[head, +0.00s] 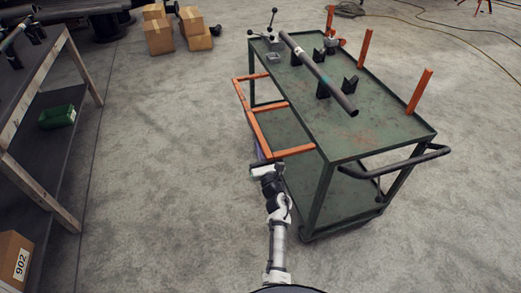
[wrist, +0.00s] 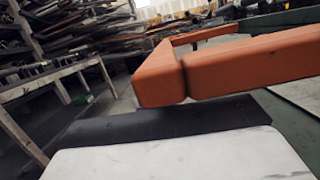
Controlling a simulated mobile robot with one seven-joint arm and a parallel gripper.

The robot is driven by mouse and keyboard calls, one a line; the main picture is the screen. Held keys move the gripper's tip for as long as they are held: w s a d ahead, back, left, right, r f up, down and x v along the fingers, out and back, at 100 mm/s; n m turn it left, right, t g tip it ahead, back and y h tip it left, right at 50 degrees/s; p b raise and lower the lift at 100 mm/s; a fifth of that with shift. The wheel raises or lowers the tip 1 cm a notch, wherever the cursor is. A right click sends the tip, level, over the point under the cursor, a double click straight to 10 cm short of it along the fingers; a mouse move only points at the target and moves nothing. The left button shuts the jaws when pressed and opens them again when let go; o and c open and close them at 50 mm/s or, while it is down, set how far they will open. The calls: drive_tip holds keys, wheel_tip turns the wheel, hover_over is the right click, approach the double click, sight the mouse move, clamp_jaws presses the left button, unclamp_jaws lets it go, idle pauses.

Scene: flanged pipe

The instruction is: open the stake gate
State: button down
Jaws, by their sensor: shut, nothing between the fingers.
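The stake gate is an orange bar frame (head: 255,126) on the left long side of the green cart (head: 345,120). It juts out from that side, below the level of the cart top. My gripper (head: 262,168) is shut and empty, just below the frame's near outer corner in the head view. In the wrist view the orange frame corner (wrist: 165,78) is large and close, above my gripper's dark and white body. I cannot tell whether my gripper touches the frame. My fingertips are not clearly visible.
A dark pipe (head: 318,73) rests in black supports on the cart top. Orange stakes (head: 419,91) stand along its far right edge. A push handle (head: 410,162) is at the near end. A workbench (head: 50,120) stands at left; the floor between is clear.

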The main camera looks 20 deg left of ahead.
sight(260, 142)
wheel_tip(260, 142, up, 6)
drive_tip(key=m+p, duration=0.2)
drive_tip(key=m+h+p, duration=0.1)
drive_tip(key=m+p, duration=0.1)
drive_tip(key=shift+t+h, duration=0.3)
drive_tip(key=shift+t, duration=0.1)
drive_tip(key=shift+w+d+r+m+p, duration=0.1)
drive_tip(key=shift+d+r+m+p, duration=0.1)
drive_tip(key=shift+r+p, duration=0.25)
drive_tip(key=shift+w+d+r+m+p, duration=0.1)
drive_tip(key=shift+r+m+p, duration=0.15)
drive_tip(key=shift+r, duration=0.3)
drive_tip(key=shift+a+f+b, duration=0.2)
drive_tip(key=shift+f+b, duration=0.4)
drive_tip(key=shift+b, duration=0.05)
drive_tip(key=s+d+f+b, duration=0.3)
drive_tip(key=s+f+b, duration=0.1)
drive_tip(key=s, duration=0.5)
drive_tip(key=shift+s+d+f, duration=0.2)
drive_tip(key=shift+s+f, duration=0.15)
